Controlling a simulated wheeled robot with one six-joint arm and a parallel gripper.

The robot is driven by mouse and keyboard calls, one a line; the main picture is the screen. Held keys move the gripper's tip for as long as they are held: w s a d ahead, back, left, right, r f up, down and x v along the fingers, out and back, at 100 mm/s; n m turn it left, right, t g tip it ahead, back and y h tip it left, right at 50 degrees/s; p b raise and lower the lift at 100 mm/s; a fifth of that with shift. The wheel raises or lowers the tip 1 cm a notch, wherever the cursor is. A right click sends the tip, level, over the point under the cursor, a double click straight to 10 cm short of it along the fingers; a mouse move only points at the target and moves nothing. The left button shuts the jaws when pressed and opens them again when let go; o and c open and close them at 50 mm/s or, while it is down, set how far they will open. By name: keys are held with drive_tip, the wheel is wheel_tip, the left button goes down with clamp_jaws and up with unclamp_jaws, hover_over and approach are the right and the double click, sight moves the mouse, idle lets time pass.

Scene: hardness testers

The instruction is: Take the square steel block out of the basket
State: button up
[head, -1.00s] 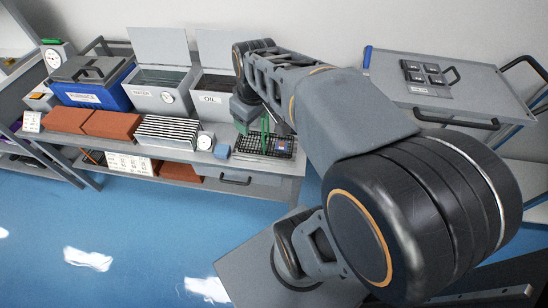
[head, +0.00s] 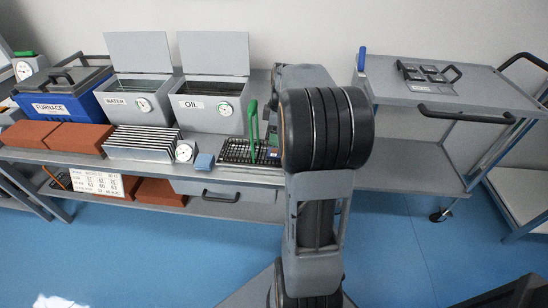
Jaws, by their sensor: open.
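The black wire basket (head: 238,153) sits on the bench in the middle of the head view, with a tall green handle (head: 253,122). My arm covers the basket's right part. I cannot make out the square steel block; any block in the basket is hidden or too small to tell. My gripper does not show, as my own arm links stand in front of the area right of the basket.
A small blue block (head: 204,162) and a round dial (head: 184,152) stand left of the basket. Behind are the open water tank (head: 118,101) and oil tank (head: 210,108). A grey trolley (head: 440,95) stands at the right. Blue floor (head: 140,250) is clear in front.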

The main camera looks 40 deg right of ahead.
sight(274, 152)
drive_tip(key=shift+w+a+f+b, duration=0.15)
drive_tip(key=shift+f+b, duration=0.55)
drive_tip(key=shift+f, duration=1.15)
drive_tip(key=shift+w+a+f+b, duration=0.1)
drive_tip(key=shift+f+b, duration=0.6)
drive_tip(key=shift+f, duration=1.15)
drive_tip(key=c, duration=0.8)
drive_tip(key=shift+r, duration=0.1)
drive_tip(key=shift+c, duration=0.3)
